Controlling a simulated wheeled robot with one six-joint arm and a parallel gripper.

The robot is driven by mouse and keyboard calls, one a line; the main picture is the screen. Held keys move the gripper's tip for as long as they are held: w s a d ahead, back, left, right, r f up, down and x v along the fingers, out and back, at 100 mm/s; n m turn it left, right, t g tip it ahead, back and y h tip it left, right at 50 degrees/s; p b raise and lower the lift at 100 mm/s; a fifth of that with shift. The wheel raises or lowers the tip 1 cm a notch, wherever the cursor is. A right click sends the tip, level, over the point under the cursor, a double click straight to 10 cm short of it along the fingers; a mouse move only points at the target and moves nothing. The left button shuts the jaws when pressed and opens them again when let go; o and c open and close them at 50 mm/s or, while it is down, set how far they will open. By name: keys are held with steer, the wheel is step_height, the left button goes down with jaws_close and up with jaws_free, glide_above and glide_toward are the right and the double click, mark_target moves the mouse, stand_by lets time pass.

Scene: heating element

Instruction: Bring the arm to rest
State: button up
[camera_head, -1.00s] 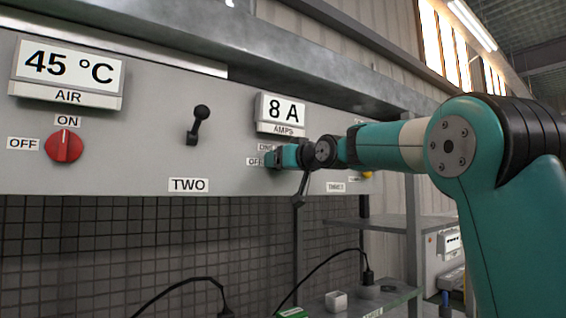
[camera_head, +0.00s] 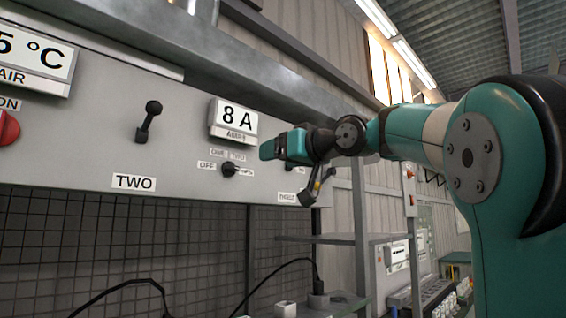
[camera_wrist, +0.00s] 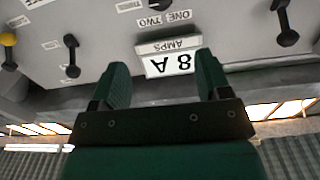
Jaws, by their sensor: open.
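My arm, teal and black, reaches in from the right in the head view. My gripper (camera_head: 268,150) is in front of the grey panel (camera_head: 80,135), to the right of the black rotary knob (camera_head: 230,169) marked OFF, ONE and TWO. In the wrist view, where the panel appears upside down, my gripper (camera_wrist: 160,72) has its two green fingers wide apart with nothing between them. The 8 A AMPS display (camera_wrist: 170,58) shows beyond the fingers; it is also in the head view (camera_head: 233,118). The gap between fingers and panel cannot be judged exactly.
The black lever (camera_head: 147,121) above the TWO label points up. A red knob (camera_head: 8,128) sits at the left edge. A metal ledge (camera_head: 240,66) runs above the panel. Shelves (camera_head: 340,239) and black cables (camera_head: 265,278) are below. A yellow knob (camera_wrist: 8,40) shows in the wrist view.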

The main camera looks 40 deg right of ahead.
steer(key=shift+s, duration=0.3)
stand_by(0.4)
steer(key=s+a+f+n+g+y, duration=0.1)
steer(key=a+f+g+y, duration=0.3)
steer(key=a+f, duration=0.75)
steer(key=a+f+n+g+y, duration=0.15)
steer(key=a+f+g, duration=0.55)
steer(key=f, duration=0.8)
steer(key=s+a+f+n+g+h, duration=0.1)
steer(key=s+a+f+n+g, duration=0.1)
steer(key=s+f, duration=0.6)
steer(key=s+a+f+n+g+h, duration=0.1)
steer(key=s+a+f+n+g, duration=0.1)
steer(key=s+a+f+g, duration=0.3)
steer(key=s+a+f, duration=0.1)
steer(key=s+f, duration=0.3)
steer(key=s, duration=0.1)
steer(key=shift+s+a, duration=0.15)
steer(key=shift+a, duration=0.05)
steer(key=shift+r, duration=0.1)
